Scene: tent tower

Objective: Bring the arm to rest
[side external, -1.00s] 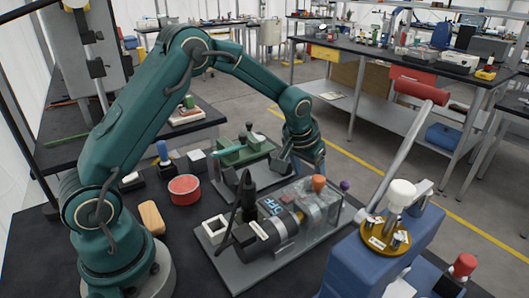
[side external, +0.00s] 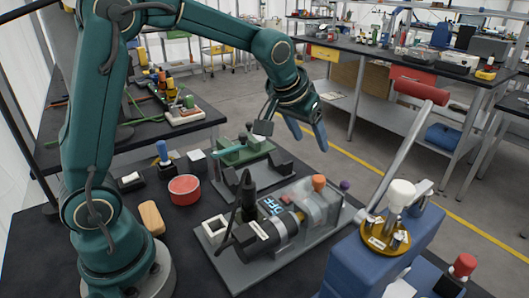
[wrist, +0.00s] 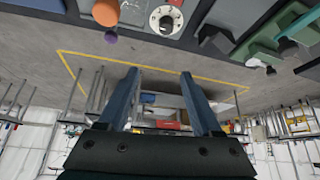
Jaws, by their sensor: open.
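My green arm reaches over the bench from the left. My gripper (side external: 293,139) is open and empty, raised above the far side of the bench, with clear air around its fingers. In the wrist view my gripper (wrist: 160,74) shows two blue-grey fingers spread apart with nothing between them. Below it in the side view stands a machine on a grey plate (side external: 240,277), with a black motor, a clear housing (side external: 318,206) and an orange knob (side external: 319,182). The orange knob (wrist: 105,12) also shows at the top of the wrist view.
A green vise-like fixture (side external: 240,151) stands behind the machine. A red round tin (side external: 184,189) and a tan block (side external: 151,217) lie near my base. A blue press (side external: 375,258) with a long red-handled lever (side external: 420,92) stands at the right. Open floor lies beyond the bench.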

